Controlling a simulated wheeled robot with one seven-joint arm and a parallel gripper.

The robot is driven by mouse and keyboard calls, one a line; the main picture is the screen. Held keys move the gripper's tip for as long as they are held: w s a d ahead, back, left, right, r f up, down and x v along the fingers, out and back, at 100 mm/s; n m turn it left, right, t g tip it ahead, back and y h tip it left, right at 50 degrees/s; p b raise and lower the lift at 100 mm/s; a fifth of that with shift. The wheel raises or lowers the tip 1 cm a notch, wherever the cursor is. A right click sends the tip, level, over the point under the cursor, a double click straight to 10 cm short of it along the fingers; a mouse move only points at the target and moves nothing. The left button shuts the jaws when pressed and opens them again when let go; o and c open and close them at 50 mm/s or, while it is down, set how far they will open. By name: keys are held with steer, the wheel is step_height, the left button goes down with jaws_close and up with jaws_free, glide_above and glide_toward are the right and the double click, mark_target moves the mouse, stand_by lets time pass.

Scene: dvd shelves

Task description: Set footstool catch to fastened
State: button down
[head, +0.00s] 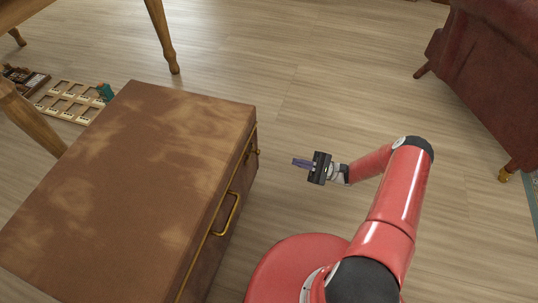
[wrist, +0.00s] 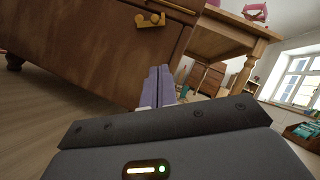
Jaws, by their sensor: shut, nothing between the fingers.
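The footstool (head: 150,180) is a large box with a worn brown top, at the left of the head view. Its side (wrist: 85,45) fills the upper left of the wrist view. A small brass catch (wrist: 150,20) sits on that side near the top edge; it also shows in the head view (head: 256,151) near the far corner. A brass handle (head: 229,213) is on the same side, nearer to me. My gripper (head: 296,162) is shut and empty, to the right of the catch and apart from it. Its purple fingers (wrist: 158,85) point toward the footstool. I cannot tell the catch's setting.
A wooden table with turned legs (head: 160,30) stands behind the footstool. A wooden tray with compartments (head: 68,101) lies on the floor at left. A red armchair (head: 490,75) is at upper right. The floor between footstool and armchair is clear.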

glide_toward(253, 150)
step_height(253, 150, down, 2)
steer(key=w+a, duration=0.2)
steer(key=shift+s+a+r+p, duration=0.35)
steer(key=shift+a+r, duration=0.2)
steer(key=shift+r, duration=0.25)
steer(key=shift+s+a+r+p, duration=0.2)
steer(key=shift+s+a+r, duration=0.15)
steer(key=shift+a+r, duration=0.35)
